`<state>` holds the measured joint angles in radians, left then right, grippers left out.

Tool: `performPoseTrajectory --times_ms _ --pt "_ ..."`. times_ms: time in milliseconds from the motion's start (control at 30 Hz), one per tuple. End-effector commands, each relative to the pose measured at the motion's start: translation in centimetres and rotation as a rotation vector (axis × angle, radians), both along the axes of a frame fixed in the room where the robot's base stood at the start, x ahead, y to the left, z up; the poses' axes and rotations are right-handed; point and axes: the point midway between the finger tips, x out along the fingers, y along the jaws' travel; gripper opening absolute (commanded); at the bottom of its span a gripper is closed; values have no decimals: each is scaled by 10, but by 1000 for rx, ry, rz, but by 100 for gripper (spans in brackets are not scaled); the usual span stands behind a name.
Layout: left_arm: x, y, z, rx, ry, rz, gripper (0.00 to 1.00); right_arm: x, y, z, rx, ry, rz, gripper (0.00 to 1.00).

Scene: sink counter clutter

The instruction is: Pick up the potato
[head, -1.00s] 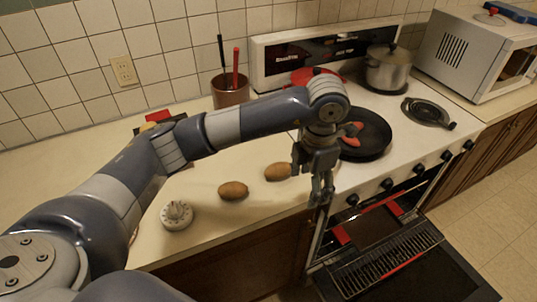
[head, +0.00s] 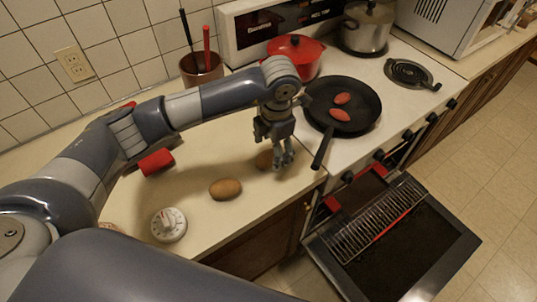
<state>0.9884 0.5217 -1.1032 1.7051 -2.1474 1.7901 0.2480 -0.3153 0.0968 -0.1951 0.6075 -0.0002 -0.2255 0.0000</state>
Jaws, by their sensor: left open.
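One brown potato (head: 225,188) lies in the open on the counter, left of my left gripper. A second brown potato (head: 264,160) lies farther right, partly hidden behind the gripper's fingers. My left gripper (head: 284,163) points down beside this second potato, at the right end of the counter, and is open with nothing seen between its fingers. I cannot tell whether a finger touches the potato. My right gripper is not in view.
A white kitchen timer (head: 169,225) stands near the counter's front edge. A black pan (head: 356,108) with two red items sits on the stove, its handle (head: 323,147) close to my gripper. A red pot (head: 305,57) is behind. The oven door (head: 445,245) hangs open.

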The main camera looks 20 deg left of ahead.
Motion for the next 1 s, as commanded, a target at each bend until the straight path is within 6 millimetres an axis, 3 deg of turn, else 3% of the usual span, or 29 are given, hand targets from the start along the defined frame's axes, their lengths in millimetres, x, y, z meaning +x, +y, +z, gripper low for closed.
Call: performPoseTrajectory --times_ms 133,300,600,833,1000 --pt "4 5 -16 3 6 2 69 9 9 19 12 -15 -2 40" --pt "7 7 -40 1 4 0 69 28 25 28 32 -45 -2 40" --pt "8 7 -47 1 0 0 69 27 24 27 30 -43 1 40" --pt "8 7 -47 1 1 -1 19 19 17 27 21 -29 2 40" --pt "8 7 -46 0 0 0 17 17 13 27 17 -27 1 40"
